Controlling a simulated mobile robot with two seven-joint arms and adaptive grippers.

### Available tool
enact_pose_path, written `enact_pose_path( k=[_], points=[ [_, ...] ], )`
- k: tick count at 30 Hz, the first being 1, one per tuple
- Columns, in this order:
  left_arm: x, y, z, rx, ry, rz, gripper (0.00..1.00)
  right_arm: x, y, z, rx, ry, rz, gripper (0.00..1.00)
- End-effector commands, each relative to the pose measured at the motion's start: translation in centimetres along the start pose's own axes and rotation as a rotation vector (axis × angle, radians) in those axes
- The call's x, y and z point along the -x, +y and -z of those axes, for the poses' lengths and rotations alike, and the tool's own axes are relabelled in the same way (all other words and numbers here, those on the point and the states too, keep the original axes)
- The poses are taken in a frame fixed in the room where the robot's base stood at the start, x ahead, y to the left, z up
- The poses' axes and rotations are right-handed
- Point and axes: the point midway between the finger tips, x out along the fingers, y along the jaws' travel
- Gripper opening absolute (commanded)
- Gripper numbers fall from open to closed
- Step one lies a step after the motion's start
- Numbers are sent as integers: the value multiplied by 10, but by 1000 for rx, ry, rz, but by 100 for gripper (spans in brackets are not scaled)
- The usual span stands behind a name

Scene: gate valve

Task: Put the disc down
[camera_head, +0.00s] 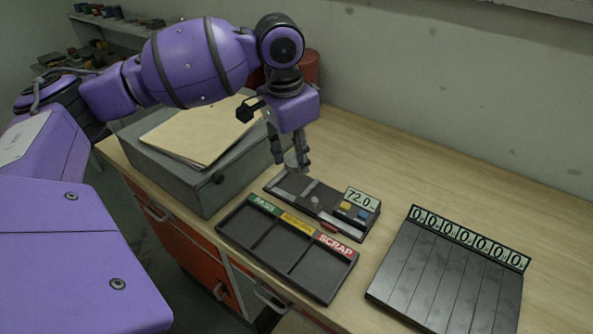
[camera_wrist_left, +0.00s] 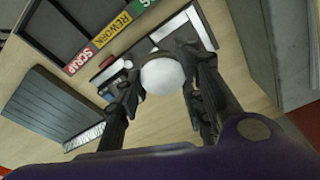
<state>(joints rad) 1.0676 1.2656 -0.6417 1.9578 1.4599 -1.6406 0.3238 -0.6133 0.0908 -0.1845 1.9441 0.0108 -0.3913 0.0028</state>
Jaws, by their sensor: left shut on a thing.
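My left gripper (camera_head: 289,160) points down over the left end of a dark gauge block (camera_head: 325,222) with a display reading 72.0. It is shut on a pale round disc (camera_wrist_left: 163,75), which shows between the two fingers in the left wrist view. In the head view the disc (camera_head: 292,158) is small and partly hidden by the fingers. It appears to be above the block; I cannot tell whether it touches. A black tray (camera_head: 283,278) with PASS, middle and SCRAP labels lies in front of the block; the wrist view reads REWORK on the middle label. Its compartments look empty.
A grey box (camera_head: 200,188) with tan folders (camera_head: 195,132) stands left of the block. A slatted black rack (camera_head: 440,280) with a row of zero displays lies at the right. A red cylinder (camera_head: 310,66) stands behind my gripper. The wooden bench (camera_head: 430,170) is clear at the back right.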

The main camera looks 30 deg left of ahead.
Motion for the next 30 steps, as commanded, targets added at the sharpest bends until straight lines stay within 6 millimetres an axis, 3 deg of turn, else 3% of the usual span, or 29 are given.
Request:
enact_pose_path(
  k=[1,6,14,21,30],
  points=[
    [-14,-8,3,3,-4,-2,0,-2,0,-2,1,-1,0,40],
    [-41,-26,12,2,-1,-1,0,-6,0,6,5,14,0,40],
    [-55,-38,18,0,3,1,0,-8,0,13,1,29,-2,40],
    [-88,-42,16,0,1,2,0,-8,0,9,-5,24,-4,40],
    [-90,-42,16,0,5,3,0,-7,1,6,-4,18,-6,40]
  ],
)
